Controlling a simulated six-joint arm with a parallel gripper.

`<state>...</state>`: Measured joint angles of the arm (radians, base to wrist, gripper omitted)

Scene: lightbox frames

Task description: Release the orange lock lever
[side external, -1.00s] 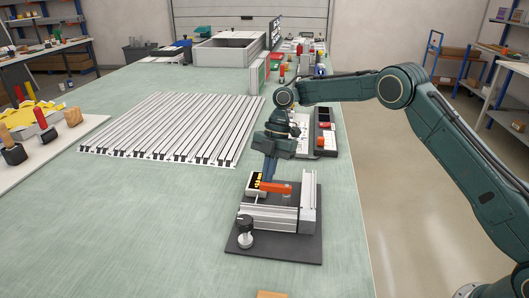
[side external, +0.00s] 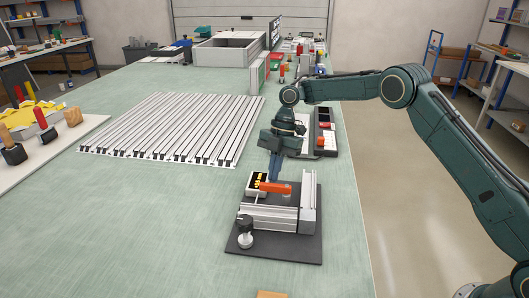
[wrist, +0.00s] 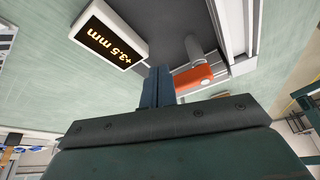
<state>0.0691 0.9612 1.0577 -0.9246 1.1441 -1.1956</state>
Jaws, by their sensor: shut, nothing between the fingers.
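The orange lock lever (side external: 275,188) lies roughly level on top of the aluminium fixture (side external: 268,217), which sits on a dark base plate (side external: 306,248). In the wrist view the orange lever (wrist: 193,79) is just right of my fingers, beside a grey cylindrical post. My gripper (side external: 274,179) is shut and empty, pointing down at the far side of the lever. The closed fingers also show in the wrist view (wrist: 158,85). I cannot tell whether they touch the lever.
A small display (wrist: 108,37) reading +3.5 mm stands close to my fingers. A black knob (side external: 244,222) is at the fixture's front left. Slotted aluminium profiles (side external: 172,128) lie to the left. The green table between them and the fixture is clear.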

